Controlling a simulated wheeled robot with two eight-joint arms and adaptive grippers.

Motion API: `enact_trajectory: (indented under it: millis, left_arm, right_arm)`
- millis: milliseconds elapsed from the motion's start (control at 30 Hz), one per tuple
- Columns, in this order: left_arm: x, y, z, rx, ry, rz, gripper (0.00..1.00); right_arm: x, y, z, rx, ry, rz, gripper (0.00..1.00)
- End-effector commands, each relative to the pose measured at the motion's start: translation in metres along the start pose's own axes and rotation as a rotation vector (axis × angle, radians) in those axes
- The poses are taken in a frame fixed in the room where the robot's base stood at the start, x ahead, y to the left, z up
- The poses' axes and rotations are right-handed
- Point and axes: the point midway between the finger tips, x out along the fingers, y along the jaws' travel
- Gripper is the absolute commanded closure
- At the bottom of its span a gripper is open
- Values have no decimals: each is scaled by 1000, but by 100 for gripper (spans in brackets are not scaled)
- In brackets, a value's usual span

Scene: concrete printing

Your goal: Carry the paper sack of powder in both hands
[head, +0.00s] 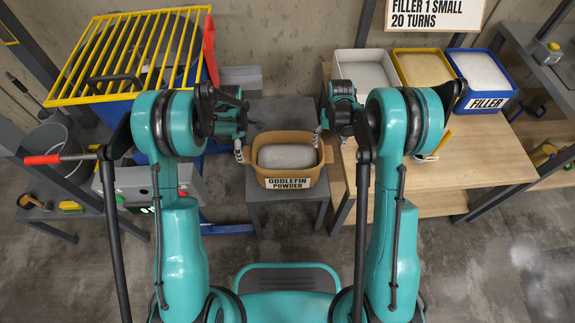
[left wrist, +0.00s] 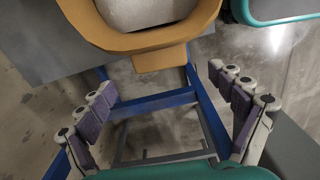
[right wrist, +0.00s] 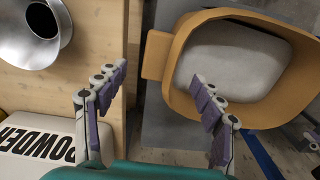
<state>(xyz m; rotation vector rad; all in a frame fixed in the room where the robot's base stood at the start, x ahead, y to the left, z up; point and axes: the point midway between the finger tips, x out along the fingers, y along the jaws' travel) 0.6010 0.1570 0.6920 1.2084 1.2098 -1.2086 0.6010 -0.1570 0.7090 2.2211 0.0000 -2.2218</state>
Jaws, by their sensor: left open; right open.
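A tan tub labelled "ODDLEFIN POWDER" (head: 290,183) stands on a low grey stand and holds a pale grey, rounded mass (head: 286,155). I cannot tell whether the mass is loose powder or a sack. My left gripper (head: 240,150) is open and empty by the tub's left end. In the left wrist view, the tub (left wrist: 150,40) and its end tab lie beyond the spread fingers. My right gripper (head: 331,138) is open and empty at the tub's right end. In the right wrist view, the tub's tab (right wrist: 155,55) lies just beyond the fingers.
A wooden table (head: 450,165) stands right of the tub, with several filled trays along its back, one marked "FILLER" (head: 487,103). The right wrist view shows a metal funnel (right wrist: 45,35) and a white object marked "POWDER" (right wrist: 40,145). A yellow-grated machine (head: 130,60) stands left.

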Motion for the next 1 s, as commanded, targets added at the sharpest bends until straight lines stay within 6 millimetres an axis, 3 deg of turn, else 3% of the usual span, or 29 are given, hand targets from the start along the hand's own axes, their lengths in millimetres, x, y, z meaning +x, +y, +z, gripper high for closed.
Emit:
enact_trajectory:
  millis: [400,833,867,1000]
  left_arm:
    - [59,0,0,1,0,1,7]
    - [70,0,0,1,0,0,7]
    - [70,0,0,1,0,0,10]
    - [70,0,0,1,0,0,46]
  right_arm:
    - [60,0,0,0,1,0,32]
    - [70,0,0,0,1,0,32]
    - [70,0,0,0,1,0,35]
    - [70,0,0,0,1,0,71]
